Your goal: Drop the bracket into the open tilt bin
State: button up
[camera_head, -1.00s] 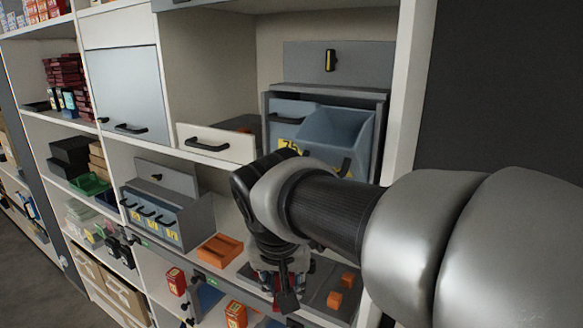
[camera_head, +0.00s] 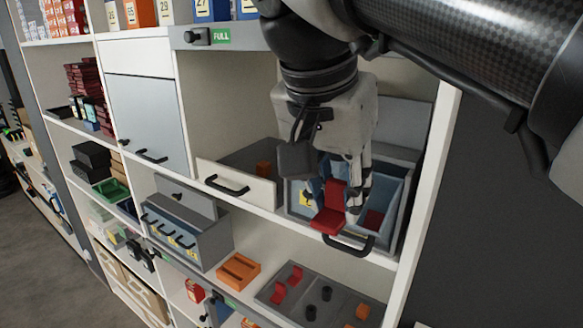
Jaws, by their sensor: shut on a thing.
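The red bracket (camera_head: 330,208) is in my gripper (camera_head: 343,190), whose fingers are shut on it. The gripper points down at the front of the open tilt bin (camera_head: 396,194), a blue-grey bin in a grey housing on the right of the middle shelf. The bracket appears above or just in front of the bin's left part; its exact height over the rim cannot be told. Another red piece (camera_head: 373,221) shows inside the bin's right part. The fingers hide part of the bin's front and left compartment.
A black handle (camera_head: 347,247) sticks out at the bin's front. A pale open drawer (camera_head: 237,187) is to the left. Below lie a grey tray (camera_head: 330,300) with red and black pieces, an orange tray (camera_head: 238,271) and a grey drawer unit (camera_head: 205,240). The shelf's right upright (camera_head: 428,200) is close.

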jog(key=w+d+f+p, duration=0.2)
jog(key=w+d, duration=0.4)
jog(key=w, duration=0.3)
jog(key=shift+x, duration=0.85)
jog(key=shift+d, duration=0.1)
jog(key=shift+f+b, duration=0.35)
jog(key=shift+f, duration=0.25)
jog(key=o, duration=0.8)
jog(key=shift+s, duration=0.1)
jog(key=shift+o, duration=0.2)
jog(key=shift+r, duration=0.1)
